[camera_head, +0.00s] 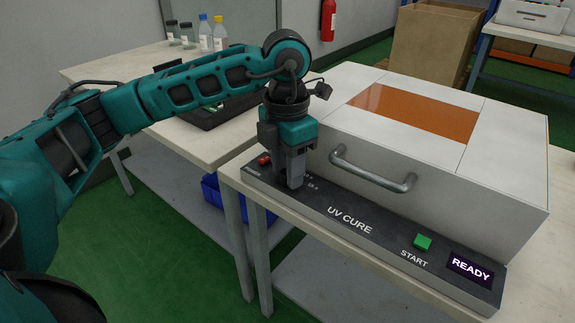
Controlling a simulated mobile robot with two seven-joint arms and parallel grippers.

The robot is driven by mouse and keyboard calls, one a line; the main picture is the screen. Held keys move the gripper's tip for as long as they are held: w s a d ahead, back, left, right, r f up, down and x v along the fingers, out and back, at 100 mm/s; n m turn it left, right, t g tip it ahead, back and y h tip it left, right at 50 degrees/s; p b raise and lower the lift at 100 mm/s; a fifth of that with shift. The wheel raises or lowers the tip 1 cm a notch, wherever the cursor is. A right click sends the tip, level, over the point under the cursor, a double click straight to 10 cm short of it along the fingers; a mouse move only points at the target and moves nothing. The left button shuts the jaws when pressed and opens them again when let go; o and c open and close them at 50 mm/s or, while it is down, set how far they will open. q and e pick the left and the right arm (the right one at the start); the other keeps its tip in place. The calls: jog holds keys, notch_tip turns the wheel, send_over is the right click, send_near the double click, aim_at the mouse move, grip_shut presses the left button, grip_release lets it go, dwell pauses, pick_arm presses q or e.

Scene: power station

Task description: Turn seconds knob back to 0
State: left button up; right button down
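The UV cure box (440,170) stands on a light table with a dark control panel (365,232) along its front edge. My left gripper (290,180) points straight down at the left part of this panel, beside small white dial markings. The seconds knob is hidden behind or between its fingers, so I cannot tell whether they touch it. The finger gap does not show clearly. A small red button (264,159) sits just left of the gripper. The green START button (422,242) and a display (470,269) reading READY are at the panel's right. My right gripper is out of view.
The box's grey handle (372,172) sticks out just right of my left gripper. A second table (185,140) at the left holds a dark tray (205,114) and several bottles (220,35). A blue bin (212,192) is below. Green floor lies open in front.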

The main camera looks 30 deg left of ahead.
pick_arm(q)
jog(key=c, duration=0.6)
jog(key=shift+c, duration=0.2)
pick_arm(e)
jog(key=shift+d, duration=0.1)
pick_arm(q)
jog(key=shift+n, duration=0.3)
jog(key=n+p, duration=0.1)
jog(key=n, duration=0.1)
jog(key=shift+r+n, duration=0.1)
jog(key=shift+n, duration=0.2)
jog(key=n+p, duration=0.1)
jog(key=n, duration=0.1)
jog(key=shift+n, duration=1.3)
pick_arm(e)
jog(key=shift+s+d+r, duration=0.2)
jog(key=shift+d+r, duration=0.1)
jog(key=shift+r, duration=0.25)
pick_arm(q)
jog(key=shift+p, duration=0.3)
jog(key=o, duration=1.1)
jog(key=shift+c, duration=0.2)
